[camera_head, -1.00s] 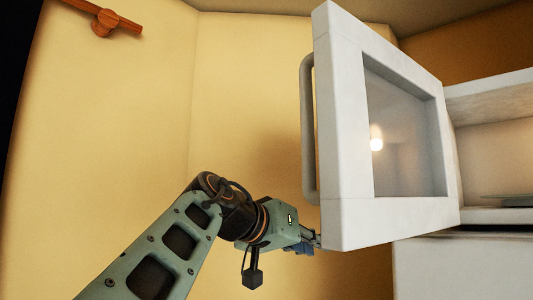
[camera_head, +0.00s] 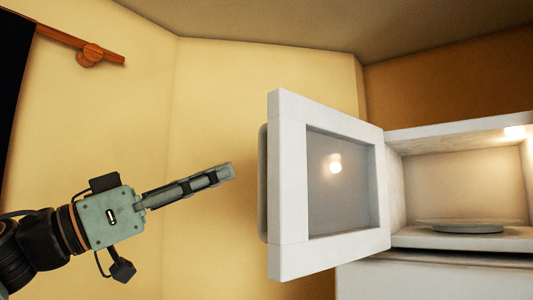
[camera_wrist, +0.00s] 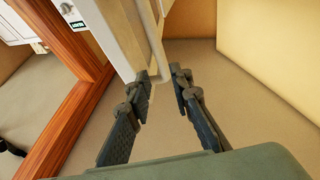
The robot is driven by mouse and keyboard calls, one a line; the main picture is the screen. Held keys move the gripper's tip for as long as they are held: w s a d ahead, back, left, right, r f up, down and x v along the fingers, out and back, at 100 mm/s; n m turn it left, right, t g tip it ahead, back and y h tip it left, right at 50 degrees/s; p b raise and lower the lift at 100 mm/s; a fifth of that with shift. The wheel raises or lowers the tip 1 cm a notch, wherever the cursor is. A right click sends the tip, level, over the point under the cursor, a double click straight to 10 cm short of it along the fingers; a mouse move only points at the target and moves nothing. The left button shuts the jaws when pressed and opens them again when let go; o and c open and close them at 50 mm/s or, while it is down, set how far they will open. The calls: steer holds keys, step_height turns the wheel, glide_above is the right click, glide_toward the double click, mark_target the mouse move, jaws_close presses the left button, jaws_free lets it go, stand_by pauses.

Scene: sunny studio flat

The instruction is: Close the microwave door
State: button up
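The white microwave (camera_head: 410,138) is at the right in the head view. Its door (camera_head: 288,185) stands wide open, swung out to the left, with a glass window. The door's handle (camera_head: 263,185) shows along its far left edge. My gripper (camera_head: 230,171) is left of the handle, pointing right toward it, with a visible gap between them in the picture. In the wrist view my gripper (camera_wrist: 161,76) has its fingertips apart, with nothing seen held. A pale upright panel, seemingly the door (camera_wrist: 115,35), and a bar like the handle (camera_wrist: 152,35) lie just beyond the fingertips.
A round plate (camera_head: 468,227) lies inside the lit microwave. A white surface (camera_head: 380,282) is under it. An orange-brown wooden rail (camera_head: 85,48) is on the left wall. A wooden frame (camera_wrist: 75,105) stands left in the wrist view. Floor is clear below the fingers.

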steer(key=p+x, duration=0.2)
steer(key=x, duration=0.8)
steer(key=shift+f, duration=0.1)
jaws_close()
